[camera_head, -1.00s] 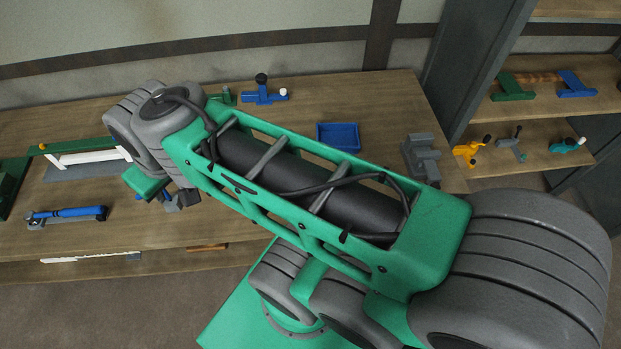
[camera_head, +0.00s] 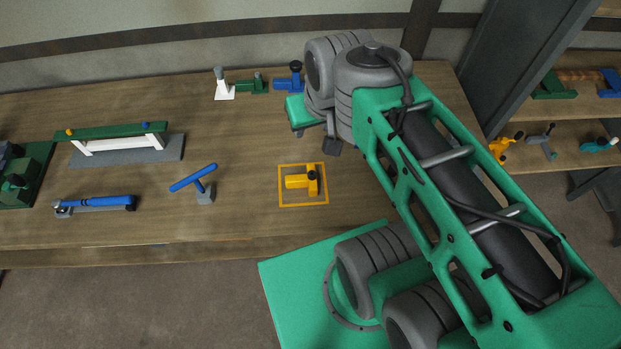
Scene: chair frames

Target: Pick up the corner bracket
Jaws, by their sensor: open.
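I cannot single out a corner bracket with certainty. A yellow L-shaped piece with a dark knob (camera_head: 296,182) lies inside a thin yellow square outline (camera_head: 281,193) on the wooden table, and it may be the bracket. My gripper (camera_head: 316,140) is open, just beyond the outline toward the back of the table. It is seen from above and behind, partly hidden by my wrist. Nothing shows between its fingers, and it is apart from the yellow piece.
Left of the outline are a blue-handled tool on a grey block (camera_head: 194,179), a blue-and-grey tool (camera_head: 95,204) and a green-and-white frame (camera_head: 118,138). White (camera_head: 224,90), green (camera_head: 252,85) and blue (camera_head: 287,83) clamps line the back. A shelf (camera_head: 560,112) stands right.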

